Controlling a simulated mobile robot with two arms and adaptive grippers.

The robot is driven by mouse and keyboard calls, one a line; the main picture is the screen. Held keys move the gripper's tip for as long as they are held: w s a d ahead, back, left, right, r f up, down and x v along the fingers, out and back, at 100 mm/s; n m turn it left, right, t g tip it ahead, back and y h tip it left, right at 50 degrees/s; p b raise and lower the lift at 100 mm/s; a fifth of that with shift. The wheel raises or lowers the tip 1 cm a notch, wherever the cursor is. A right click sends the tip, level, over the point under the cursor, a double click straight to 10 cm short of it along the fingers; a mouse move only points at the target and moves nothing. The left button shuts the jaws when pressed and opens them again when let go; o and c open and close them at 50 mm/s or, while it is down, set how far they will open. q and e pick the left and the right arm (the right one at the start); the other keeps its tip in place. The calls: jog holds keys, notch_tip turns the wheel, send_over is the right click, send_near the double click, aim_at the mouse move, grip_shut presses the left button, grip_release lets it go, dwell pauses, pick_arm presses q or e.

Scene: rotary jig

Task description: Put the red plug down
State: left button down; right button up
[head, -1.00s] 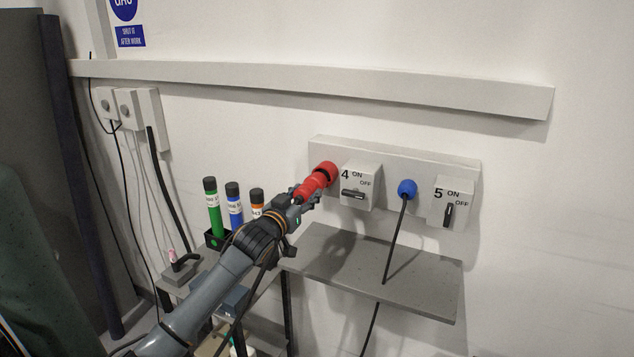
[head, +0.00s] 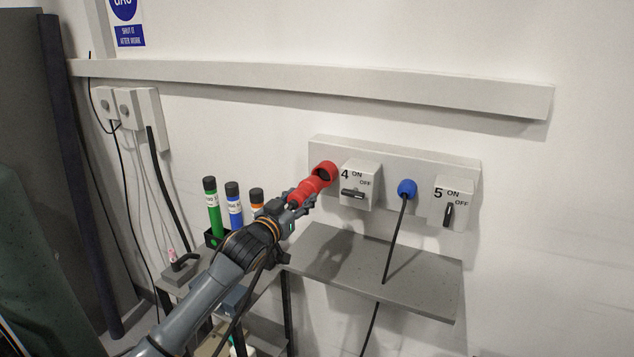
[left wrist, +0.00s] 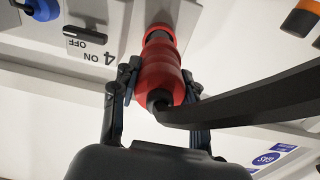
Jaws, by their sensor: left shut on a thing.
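My left gripper (head: 304,197) is shut on the red plug (head: 309,188), just in front of the wall panel. The red socket (head: 325,170) beside switch 4 shows its dark opening. The plug's front end is at the lower left of that opening; I cannot tell whether it is fully clear of it. In the left wrist view the red plug (left wrist: 161,75) sits between the fingers, with the red socket (left wrist: 158,29) just beyond it. A black cable leaves the plug's back end. My right gripper is not in view.
A grey shelf (head: 420,285) below the panel has free room. A blue plug (head: 407,188) with a hanging cable is right of switch 4 (head: 359,186). Green (head: 212,210), blue (head: 234,206) and orange (head: 257,197) tubes stand left of my gripper.

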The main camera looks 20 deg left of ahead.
pick_arm(q)
jog(key=s+d+f+m+h+b, duration=0.1)
jog(key=s+d+f+h+b, duration=0.1)
jog(key=s+d+f+b, duration=0.8)
jog(key=s+d+f+n+y+b, duration=0.15)
jog(key=s+d+f+b, duration=0.35)
jog(key=s+f, duration=0.65)
jog(key=w+d+r+b, duration=0.2)
jog(key=w+r+b, duration=0.6)
jog(key=w+r, duration=0.5)
jog(key=p, duration=0.2)
send_over(354, 273)
jog(key=shift+m+y, duration=0.25)
jog(key=f, duration=0.8)
jog(key=shift+s+f, duration=0.2)
jog(key=shift+f, duration=0.15)
notch_tip(354, 273, down, 2)
jog(key=shift+w+f+p, duration=0.15)
jog(key=shift+p, duration=0.15)
jog(key=shift+f, duration=0.55)
